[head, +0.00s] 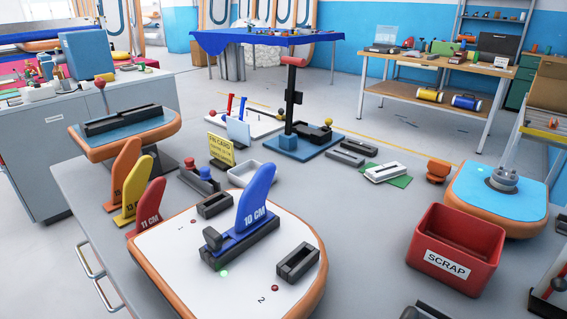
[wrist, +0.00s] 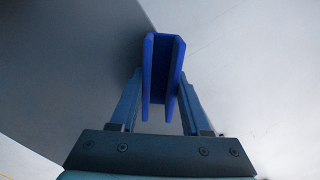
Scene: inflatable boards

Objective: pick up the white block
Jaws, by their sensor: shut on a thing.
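In the wrist view, my gripper (wrist: 161,74) is shut on a bright blue channel-shaped piece (wrist: 160,55), which sits between the two fingers with two prongs toward the palm. No white block shows in the wrist view. In the head view, my gripper does not show. A whitish slotted block (head: 387,172) lies on a green mat (head: 402,181) right of the middle of the grey table. I cannot tell whether it is the white block of the task.
A blue fin marked 10 CM (head: 256,200) stands in a dark holder on a white board (head: 180,262) with an orange rim. Orange, yellow and red fins (head: 148,207) stand to its left. A red SCRAP bin (head: 455,248) stands at right.

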